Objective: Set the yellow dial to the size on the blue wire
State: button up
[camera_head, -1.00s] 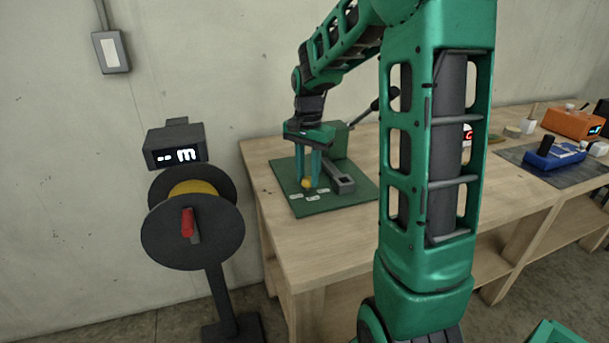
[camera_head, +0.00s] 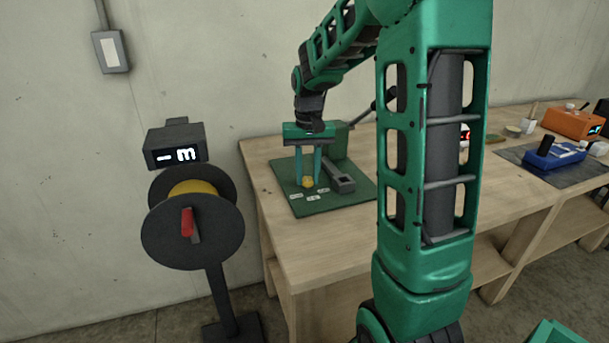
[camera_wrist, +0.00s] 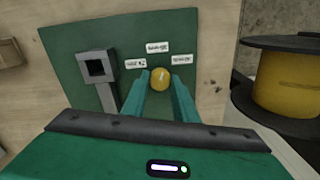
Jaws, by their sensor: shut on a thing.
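The yellow dial (camera_head: 307,182) sits on a green plate (camera_head: 349,197) on the bench. My gripper (camera_head: 308,181) points down over the plate, shut on the dial. In the wrist view the yellow dial (camera_wrist: 160,78) lies between the two green fingertips. A pale pointer mark shows on its face. Several white labels (camera_wrist: 157,47) surround its far side; their print is too small to read. I cannot make out a blue wire in these frames.
A spool of yellow wire (camera_head: 192,230) with a red handle stands on a post at the left, under a display (camera_head: 176,155). A grey block with a square opening (camera_wrist: 97,68) stands beside the dial. A blue device (camera_head: 555,154) and an orange device (camera_head: 572,122) are at the right.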

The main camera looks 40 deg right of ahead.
aim_at(307, 178)
jog(key=shift+w+r+n, duration=0.1)
jog(key=shift+w+n, duration=0.1)
jog(key=shift+n, duration=1.8)
jog(key=o, duration=1.1)
jog(key=shift+c, duration=0.2)
jog(key=shift+s, duration=0.1)
notch_tip(307, 178, up, 11)
jog(key=shift+f, duration=0.2)
